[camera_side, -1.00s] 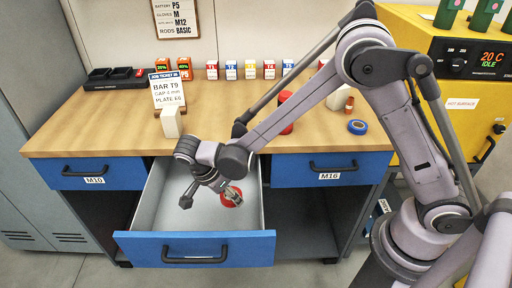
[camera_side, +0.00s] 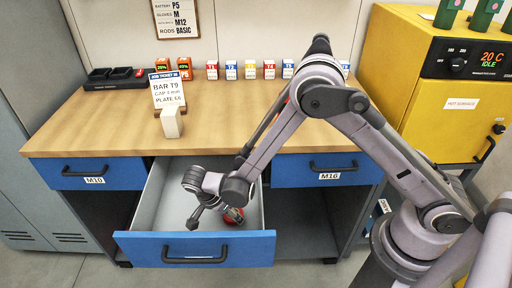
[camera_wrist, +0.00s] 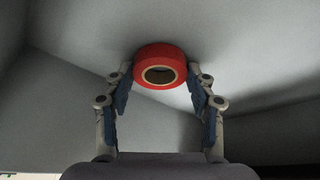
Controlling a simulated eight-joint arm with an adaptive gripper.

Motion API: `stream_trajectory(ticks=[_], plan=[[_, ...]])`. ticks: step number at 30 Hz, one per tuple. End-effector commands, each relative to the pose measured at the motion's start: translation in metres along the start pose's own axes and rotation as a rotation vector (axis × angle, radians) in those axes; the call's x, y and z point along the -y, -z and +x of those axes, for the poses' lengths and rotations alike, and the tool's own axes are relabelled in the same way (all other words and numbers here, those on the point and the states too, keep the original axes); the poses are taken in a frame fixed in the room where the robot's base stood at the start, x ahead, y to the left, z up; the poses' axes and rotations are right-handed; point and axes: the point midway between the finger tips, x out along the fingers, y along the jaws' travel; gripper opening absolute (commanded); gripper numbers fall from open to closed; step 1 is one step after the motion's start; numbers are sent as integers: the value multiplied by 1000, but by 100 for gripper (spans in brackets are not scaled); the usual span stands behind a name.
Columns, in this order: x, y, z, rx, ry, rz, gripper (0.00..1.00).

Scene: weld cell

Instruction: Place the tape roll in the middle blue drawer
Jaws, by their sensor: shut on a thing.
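The red tape roll (camera_wrist: 160,66) sits between the fingertips of my gripper (camera_wrist: 160,80) in the wrist view, and the fingers are shut on it. Its round hole faces the wrist camera. In the side view the roll (camera_side: 233,217) is inside the pulled-out middle blue drawer (camera_side: 140,248), low and towards the right wall. My gripper (camera_side: 229,212) points down into the drawer and is partly hidden behind my wrist. I cannot tell whether the roll touches the drawer floor.
The drawers marked M10 (camera_side: 118,172) and M16 (camera_side: 305,170) are shut on either side. The wooden worktop (camera_side: 100,127) behind holds a job ticket (camera_side: 168,91), a pale block (camera_side: 171,123) and small boxes (camera_side: 250,70). A yellow oven (camera_side: 420,90) stands at right.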

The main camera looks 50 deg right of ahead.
Motion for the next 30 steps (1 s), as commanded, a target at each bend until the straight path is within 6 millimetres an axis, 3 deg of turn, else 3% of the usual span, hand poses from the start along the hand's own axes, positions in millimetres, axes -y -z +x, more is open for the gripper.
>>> stream_trajectory(ticks=[4,5,7,20,30], plan=[[0,-1,2,0,0,0,32],[0,-1,3,0,0,0,59],[0,-1,2,0,0,0,79],[0,0,-3,0,0,0,79],[-1,0,-62,0,0,-2,79]])
